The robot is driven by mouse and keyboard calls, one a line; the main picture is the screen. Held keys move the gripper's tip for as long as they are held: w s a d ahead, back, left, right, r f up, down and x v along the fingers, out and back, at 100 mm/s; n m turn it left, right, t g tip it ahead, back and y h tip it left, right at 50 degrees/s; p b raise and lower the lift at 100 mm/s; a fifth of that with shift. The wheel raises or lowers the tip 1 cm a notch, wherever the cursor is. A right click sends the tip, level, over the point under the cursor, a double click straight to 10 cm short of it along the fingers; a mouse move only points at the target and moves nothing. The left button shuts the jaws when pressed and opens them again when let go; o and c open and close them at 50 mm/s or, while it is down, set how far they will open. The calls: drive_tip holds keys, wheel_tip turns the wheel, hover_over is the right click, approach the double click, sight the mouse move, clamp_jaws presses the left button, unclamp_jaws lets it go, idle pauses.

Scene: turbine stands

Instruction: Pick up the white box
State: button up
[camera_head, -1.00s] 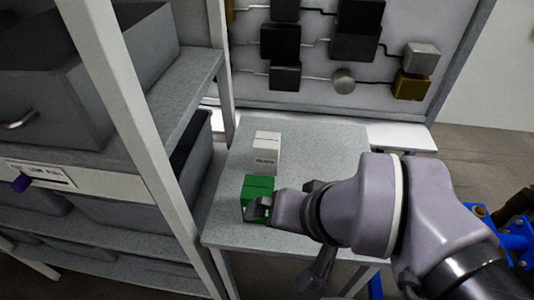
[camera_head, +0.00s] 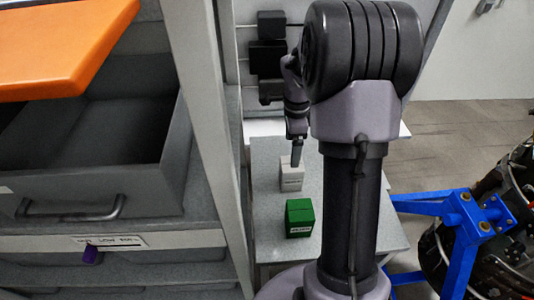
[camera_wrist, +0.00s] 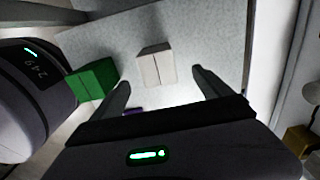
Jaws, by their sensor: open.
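The white box (camera_head: 291,178) stands on a small grey table (camera_head: 267,215), behind the green box (camera_head: 300,217) in the head view. In the wrist view the white box (camera_wrist: 156,65) lies ahead of my gripper (camera_wrist: 160,88), roughly between the lines of its two spread fingers, with the green box (camera_wrist: 92,80) to the left. My gripper (camera_head: 297,160) shows at the white box's upper edge in the head view. It is open and holds nothing. I cannot tell whether a finger touches the white box.
A shelf post (camera_head: 205,130) and an open grey drawer (camera_head: 85,150) stand left of the table. A wall panel with dark boxes (camera_head: 267,58) is behind. A blue frame (camera_head: 462,225) stands at the right. The table's front left is bare.

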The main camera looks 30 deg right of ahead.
sight(291, 178)
drive_tip(key=f, duration=0.3)
drive_tip(key=f+b, duration=0.1)
drive_tip(key=f, duration=0.5)
drive_tip(key=shift+s+d+f+b, duration=0.2)
drive_tip(key=shift+d+b, duration=0.05)
drive_tip(key=shift+b, duration=0.05)
wheel_tip(291, 178, down, 6)
drive_tip(key=shift+s+a+r+b, duration=0.1)
drive_tip(key=shift+s+a+b, duration=0.05)
drive_tip(key=shift+b, duration=0.4)
drive_tip(key=shift+r, duration=0.1)
clamp_jaws()
